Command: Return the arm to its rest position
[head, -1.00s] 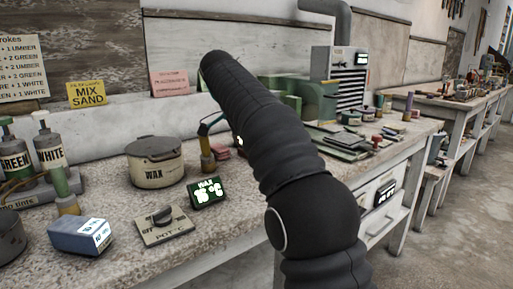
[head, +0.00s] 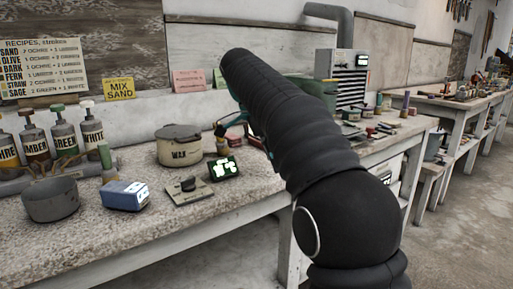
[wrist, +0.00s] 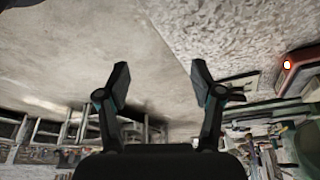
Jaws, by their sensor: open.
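My black arm rises across the middle of the head view, in front of the bench (head: 130,230). My gripper (wrist: 160,82) shows in the wrist view with its two dark fingers spread wide and nothing between them. In the head view the gripper is mostly hidden behind my arm; only a teal-edged part shows near the wax pot. The wrist view looks upside down, with the floor (wrist: 100,50) at the upper left and a speckled surface at the upper right.
On the bench stand a wax pot (head: 179,146), a lit display (head: 224,168), a knob plate (head: 188,190), a blue-white box (head: 125,195), a grey bowl (head: 51,198) and several pigment bottles (head: 64,137). A vented cabinet (head: 342,76) stands behind my arm.

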